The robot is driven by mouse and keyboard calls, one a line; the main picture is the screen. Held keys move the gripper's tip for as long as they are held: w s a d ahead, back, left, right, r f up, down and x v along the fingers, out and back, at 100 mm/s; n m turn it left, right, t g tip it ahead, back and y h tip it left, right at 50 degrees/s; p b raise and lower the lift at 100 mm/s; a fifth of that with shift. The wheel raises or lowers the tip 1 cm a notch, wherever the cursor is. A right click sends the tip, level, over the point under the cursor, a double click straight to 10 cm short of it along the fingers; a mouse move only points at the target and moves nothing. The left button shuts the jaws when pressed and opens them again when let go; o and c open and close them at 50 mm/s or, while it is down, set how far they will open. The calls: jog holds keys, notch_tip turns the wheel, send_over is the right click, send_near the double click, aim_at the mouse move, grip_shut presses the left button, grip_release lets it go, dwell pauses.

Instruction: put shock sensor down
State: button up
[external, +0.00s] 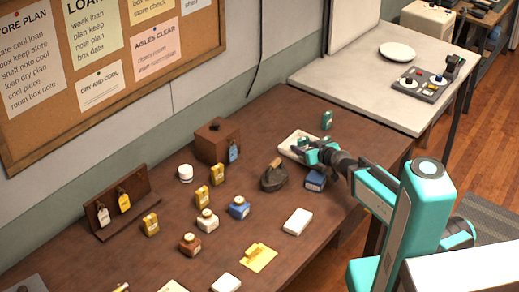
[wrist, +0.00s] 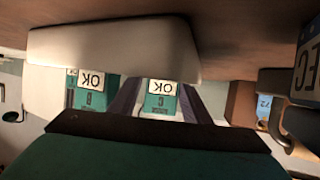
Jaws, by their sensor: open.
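Two teal boxes with white OK labels show in the wrist view, which looks upside down. One (wrist: 161,98) is between the two dark fingers of my gripper (wrist: 160,108); the other (wrist: 92,92) is beside them. I cannot tell which is the shock sensor. A white tray (wrist: 110,50) hides their lower parts. In the external view my gripper (external: 308,151) is low at the white tray (external: 287,148) on the brown table. It is open, with its fingers around the box and not clamped. A teal box (external: 326,119) stands behind the tray.
A dark iron-like object (external: 273,177) and a blue box (external: 315,180) stand close to my gripper. A brown box (external: 217,141) is farther left. Several small bottles and boxes fill the table's left and middle. A white side table (external: 350,85) is behind.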

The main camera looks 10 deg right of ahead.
aim_at(305, 146)
jog(key=shift+r, duration=0.15)
jog(key=p+v, duration=0.3)
jog(key=p, duration=0.2)
jog(key=shift+r, duration=0.1)
notch_tip(305, 146, up, 7)
jog(key=p, duration=0.6)
jog(key=shift+f+p, duration=0.2)
jog(key=shift+p, duration=0.1)
jog(key=shift+w+d, duration=0.1)
dwell(0.8)
